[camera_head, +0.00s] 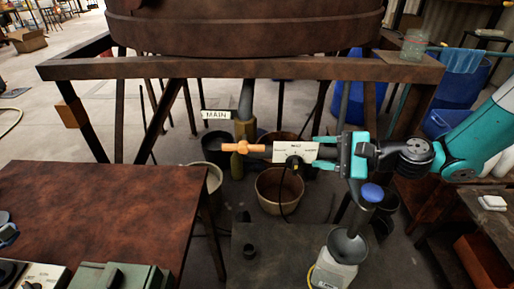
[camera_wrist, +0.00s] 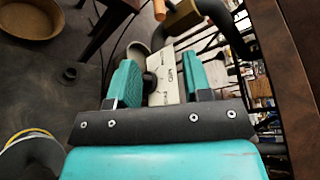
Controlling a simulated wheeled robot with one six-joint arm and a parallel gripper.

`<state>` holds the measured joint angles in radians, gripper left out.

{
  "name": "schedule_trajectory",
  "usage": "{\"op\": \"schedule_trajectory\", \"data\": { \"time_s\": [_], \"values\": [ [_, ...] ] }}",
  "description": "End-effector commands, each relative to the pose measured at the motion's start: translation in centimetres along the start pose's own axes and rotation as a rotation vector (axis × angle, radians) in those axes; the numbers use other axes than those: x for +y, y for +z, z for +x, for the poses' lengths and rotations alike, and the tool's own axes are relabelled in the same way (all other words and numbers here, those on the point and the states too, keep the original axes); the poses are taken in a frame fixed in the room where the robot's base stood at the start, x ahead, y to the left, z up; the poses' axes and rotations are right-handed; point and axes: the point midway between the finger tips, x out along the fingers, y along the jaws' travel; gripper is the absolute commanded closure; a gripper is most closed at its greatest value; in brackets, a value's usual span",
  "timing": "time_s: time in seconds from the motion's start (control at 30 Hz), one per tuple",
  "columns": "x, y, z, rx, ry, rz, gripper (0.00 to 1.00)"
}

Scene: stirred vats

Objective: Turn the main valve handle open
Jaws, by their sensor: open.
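The main valve (camera_head: 245,131) is a brass-coloured body on the pipe under the vat, beside a white MAIN sign (camera_head: 216,114). Its orange handle (camera_head: 242,147) points sideways, left to right. In the wrist view, an orange end of the handle (camera_wrist: 159,9) shows at the top edge. My gripper (camera_head: 316,152) is to the right of the handle, apart from it, with open teal fingers pointing left. In the wrist view, my gripper (camera_wrist: 158,72) has a white labelled plate (camera_wrist: 164,75) showing between its fingers; I cannot tell whether they touch it.
The white plate (camera_head: 292,150) with a dark knob lies between my gripper and the handle in the head view. The vat's rusty frame beam (camera_head: 240,68) runs above. Buckets (camera_head: 279,190) stand below. A funnel on a jug (camera_head: 347,246) stands in front; a rusty table (camera_head: 100,215) is left.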

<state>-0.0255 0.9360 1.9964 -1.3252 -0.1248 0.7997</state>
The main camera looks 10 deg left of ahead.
Motion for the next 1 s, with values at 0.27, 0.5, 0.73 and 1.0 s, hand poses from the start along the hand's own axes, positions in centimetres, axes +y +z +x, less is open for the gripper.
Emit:
{"op": "schedule_trajectory", "data": {
  "time_s": [0.27, 0.5, 0.73, 1.0],
  "values": [
    [0.0, 0.3, 6.2, -0.005, 0.006, -0.005, 0.55],
    [0.0, 0.3, 11.5, -0.003, 0.005, -0.005, 0.55],
    [0.1, 0.2, 14.8, -0.002, 0.004, -0.005, 0.55],
    [0.1, 0.1, 15.8, 0.000, 0.003, -0.004, 0.55]
  ]
}}
